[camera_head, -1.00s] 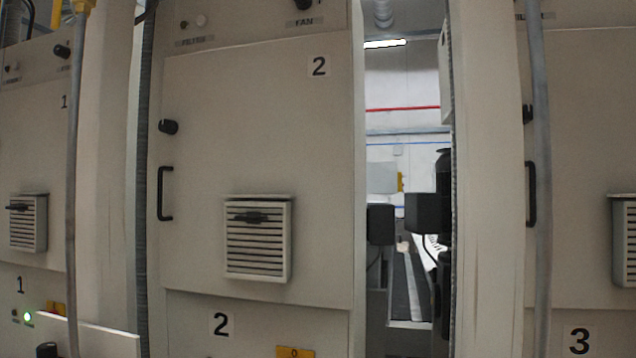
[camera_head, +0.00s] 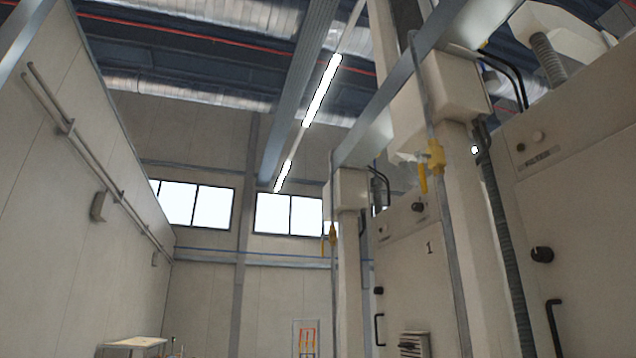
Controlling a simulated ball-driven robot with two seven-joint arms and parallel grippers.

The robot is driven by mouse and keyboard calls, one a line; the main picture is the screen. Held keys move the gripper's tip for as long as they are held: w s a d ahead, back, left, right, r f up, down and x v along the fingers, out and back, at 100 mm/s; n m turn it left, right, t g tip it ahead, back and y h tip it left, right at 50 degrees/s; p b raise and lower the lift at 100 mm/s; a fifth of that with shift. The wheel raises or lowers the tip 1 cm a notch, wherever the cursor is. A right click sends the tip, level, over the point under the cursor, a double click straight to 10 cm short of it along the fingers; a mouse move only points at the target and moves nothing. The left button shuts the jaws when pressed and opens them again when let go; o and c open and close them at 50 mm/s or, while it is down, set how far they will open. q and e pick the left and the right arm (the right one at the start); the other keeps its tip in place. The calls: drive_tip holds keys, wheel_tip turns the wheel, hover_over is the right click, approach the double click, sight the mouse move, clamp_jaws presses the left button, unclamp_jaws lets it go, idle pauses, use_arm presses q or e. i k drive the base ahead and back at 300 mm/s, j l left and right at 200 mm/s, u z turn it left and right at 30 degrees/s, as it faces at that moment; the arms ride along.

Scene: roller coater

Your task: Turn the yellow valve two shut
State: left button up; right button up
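Two yellow valves show on vertical grey pipes. The nearer yellow valve (camera_head: 437,154) is high on a pipe in front of a pale column, right of the middle. Its yellow handle (camera_head: 422,178) points down, roughly along the pipe. The farther yellow valve (camera_head: 332,233) is smaller, on a pipe left of the cabinet marked 1, with its handle also pointing down. I see no number on either valve, so I cannot tell which is valve two. Neither of my grippers is in view.
The cabinet marked 1 (camera_head: 405,270) and a nearer cabinet (camera_head: 580,200) with a black handle stand at the right. A ribbed hose (camera_head: 507,250) runs down between them. A pale table (camera_head: 135,342) is at the lower left. A wall with pipes bounds the left.

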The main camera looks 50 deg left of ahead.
sight(417, 154)
drive_tip(key=u, duration=1.05)
